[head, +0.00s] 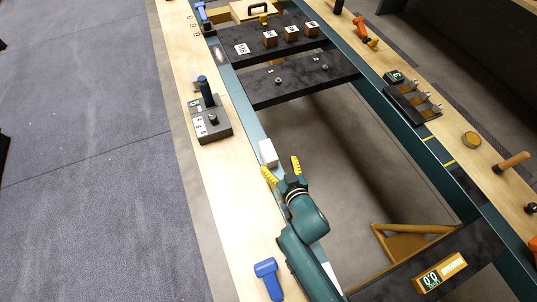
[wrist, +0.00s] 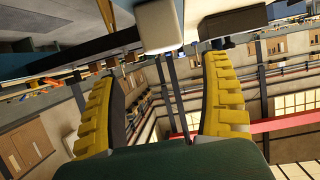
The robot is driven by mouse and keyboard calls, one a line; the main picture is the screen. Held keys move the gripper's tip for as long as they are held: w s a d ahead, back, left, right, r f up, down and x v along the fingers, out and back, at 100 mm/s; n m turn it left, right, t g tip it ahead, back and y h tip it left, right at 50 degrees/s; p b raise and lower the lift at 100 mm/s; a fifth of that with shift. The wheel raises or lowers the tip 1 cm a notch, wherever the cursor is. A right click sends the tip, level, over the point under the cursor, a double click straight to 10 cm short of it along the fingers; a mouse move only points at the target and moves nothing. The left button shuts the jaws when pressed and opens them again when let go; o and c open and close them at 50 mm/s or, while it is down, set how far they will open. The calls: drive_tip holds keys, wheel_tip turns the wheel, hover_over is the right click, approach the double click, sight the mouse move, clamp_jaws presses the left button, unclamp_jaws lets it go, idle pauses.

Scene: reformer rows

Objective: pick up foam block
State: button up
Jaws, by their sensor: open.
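A white block (head: 268,152), which looks like the foam block, sits at the inner edge of the left wooden rail, by the teal beam. It also shows in the wrist view (wrist: 158,27) at the top middle, ahead of the fingers and between their lines. My gripper (head: 281,166) has two yellow ridged fingers, spread apart with nothing between them. In the head view the block lies just past the fingertips, nearer the left finger. In the wrist view the gripper (wrist: 160,85) has a clear gap. I cannot tell whether a finger touches the block.
A grey box with a dark upright handle (head: 212,122) stands farther up the left rail. A blue tool (head: 267,278) lies on the rail near my arm. Dark platforms (head: 300,78) with wooden cubes span the frame farther off. The frame's middle is open to the floor.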

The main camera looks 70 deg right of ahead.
sight(268, 150)
drive_tip(key=x, duration=0.3)
drive_tip(key=b+x, duration=0.1)
drive_tip(key=x, duration=0.4)
drive_tip(key=shift+w+r+b, duration=0.1)
drive_tip(key=shift+w+b, duration=0.3)
drive_tip(key=shift+w, duration=0.15)
drive_tip(key=shift+c, duration=0.2)
drive_tip(key=c, duration=1)
